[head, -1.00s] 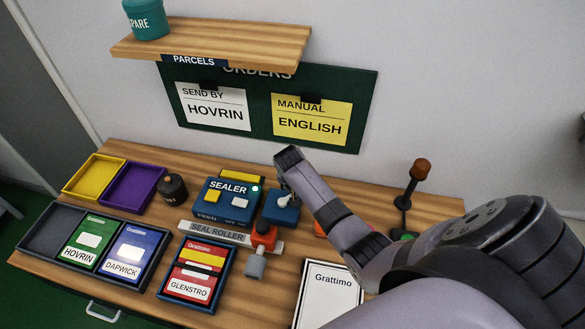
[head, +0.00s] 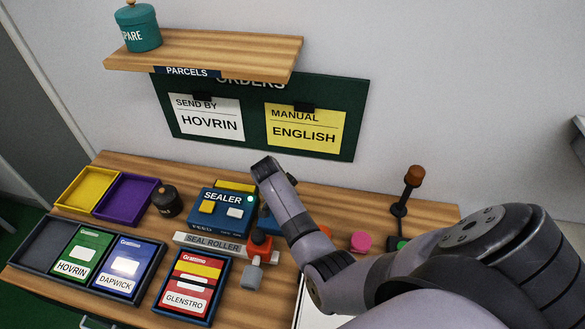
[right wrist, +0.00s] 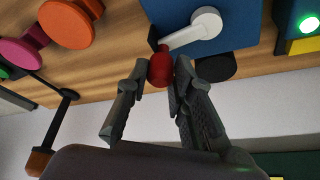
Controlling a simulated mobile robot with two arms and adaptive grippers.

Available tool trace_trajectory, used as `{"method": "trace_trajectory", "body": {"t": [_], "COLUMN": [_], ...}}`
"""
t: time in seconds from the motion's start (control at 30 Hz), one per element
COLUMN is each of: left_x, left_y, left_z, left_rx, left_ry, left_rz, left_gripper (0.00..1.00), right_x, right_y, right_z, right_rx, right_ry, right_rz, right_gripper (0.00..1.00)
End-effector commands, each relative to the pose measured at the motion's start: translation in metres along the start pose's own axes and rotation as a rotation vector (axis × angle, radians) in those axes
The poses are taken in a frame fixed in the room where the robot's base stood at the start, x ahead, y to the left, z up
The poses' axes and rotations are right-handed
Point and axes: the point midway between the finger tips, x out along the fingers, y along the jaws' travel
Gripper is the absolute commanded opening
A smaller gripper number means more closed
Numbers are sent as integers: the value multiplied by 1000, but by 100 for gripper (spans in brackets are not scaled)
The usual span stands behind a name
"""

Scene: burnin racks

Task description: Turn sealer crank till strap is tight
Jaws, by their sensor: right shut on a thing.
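The sealer (head: 222,205) is a blue box with a yellow and a white button and a lit green lamp, in the middle of the bench. Its crank block is mostly behind my right arm in the head view. In the right wrist view the blue crank block (right wrist: 235,32) carries a pale crank arm (right wrist: 190,34) ending in a red knob (right wrist: 160,70). My right gripper (right wrist: 162,80) is shut on this knob, one finger on each side. I cannot make out the strap or its tightness. My left gripper is not in view.
The seal roller (head: 207,243) lies before the sealer, with a red-and-grey handle piece (head: 257,257) at its right. A red GLENSTRO box (head: 190,283), a dark pot (head: 167,200) and coloured trays (head: 125,197) stand left. A pink knob (head: 361,241) and a lever (head: 408,190) stand right.

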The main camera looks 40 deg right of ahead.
Motion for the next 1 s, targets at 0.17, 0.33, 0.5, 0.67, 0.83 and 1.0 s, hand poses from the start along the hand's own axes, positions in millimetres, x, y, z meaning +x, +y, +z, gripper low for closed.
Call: {"method": "trace_trajectory", "body": {"t": [0.17,0.33,0.5,0.67,0.83,1.0], "left_x": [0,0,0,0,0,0], "left_y": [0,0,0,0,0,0], "left_z": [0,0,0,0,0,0], "left_rx": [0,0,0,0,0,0], "left_ry": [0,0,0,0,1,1], "left_rz": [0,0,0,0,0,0], "left_gripper": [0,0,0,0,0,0], "right_x": [0,0,0,0,0,0], "right_y": [1,1,1,1,1,0], "right_z": [2,2,2,2,1,1], "right_rx": [13,14,13,13,13,13], "right_ry": [-2,-2,-3,-2,-2,-1], "right_rz": [9,9,8,8,7,6], "right_gripper": [0,0,22,33,43,43]}}
